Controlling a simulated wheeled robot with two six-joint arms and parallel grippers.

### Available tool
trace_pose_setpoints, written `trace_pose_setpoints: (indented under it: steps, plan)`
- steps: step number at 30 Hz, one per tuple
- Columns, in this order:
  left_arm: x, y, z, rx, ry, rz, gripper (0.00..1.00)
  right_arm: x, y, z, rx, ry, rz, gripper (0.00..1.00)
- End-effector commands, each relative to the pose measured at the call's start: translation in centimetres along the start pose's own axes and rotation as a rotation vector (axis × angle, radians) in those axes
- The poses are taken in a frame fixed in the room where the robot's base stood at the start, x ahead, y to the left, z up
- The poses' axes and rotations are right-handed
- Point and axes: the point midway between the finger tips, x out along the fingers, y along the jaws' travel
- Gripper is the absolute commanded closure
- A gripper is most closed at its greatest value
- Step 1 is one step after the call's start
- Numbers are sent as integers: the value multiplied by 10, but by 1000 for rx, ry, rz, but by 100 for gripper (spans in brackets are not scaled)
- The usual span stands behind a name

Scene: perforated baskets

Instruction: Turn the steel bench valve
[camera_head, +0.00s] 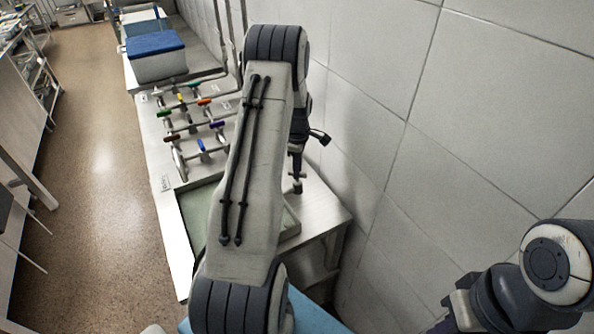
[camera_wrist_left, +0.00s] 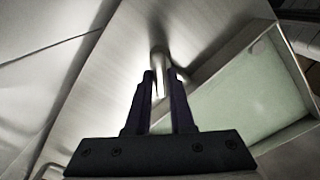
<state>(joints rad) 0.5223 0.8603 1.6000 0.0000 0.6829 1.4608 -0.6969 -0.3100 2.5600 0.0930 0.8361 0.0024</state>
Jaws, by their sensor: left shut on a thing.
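The steel valve (camera_head: 298,187) stands at the wall side of the steel bench, partly hidden by my left arm in the head view. In the left wrist view, the valve's bright metal stem and handle (camera_wrist_left: 158,60) show at and beyond the fingertips. My left gripper (camera_head: 297,163) points down over it. In the left wrist view, its two dark fingers (camera_wrist_left: 161,82) are closed around the narrow metal part. Which part of the valve is between them is hard to tell. Part of my right arm shows at the lower right, but no right fingertips are visible.
The steel bench (camera_head: 325,207) runs along the tiled wall (camera_head: 400,120). A pipe rack with several coloured handles (camera_head: 202,146) stands left of my left arm. A pale green panel (camera_wrist_left: 245,100) lies beside the valve. A blue-lidded box (camera_head: 155,55) stands farther back.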

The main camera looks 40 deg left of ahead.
Motion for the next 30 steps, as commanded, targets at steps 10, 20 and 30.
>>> trace_pose_setpoints:
  steps: [10,20,30]
  plan:
    - [-1,2,1,-328,-1,7,100,10,1,0,-1,0,0,100]
    - [-1,3,1,-595,-3,8,100,14,1,1,-1,0,0,100]
    - [-2,3,1,-748,-4,9,100,17,1,1,-1,0,0,100]
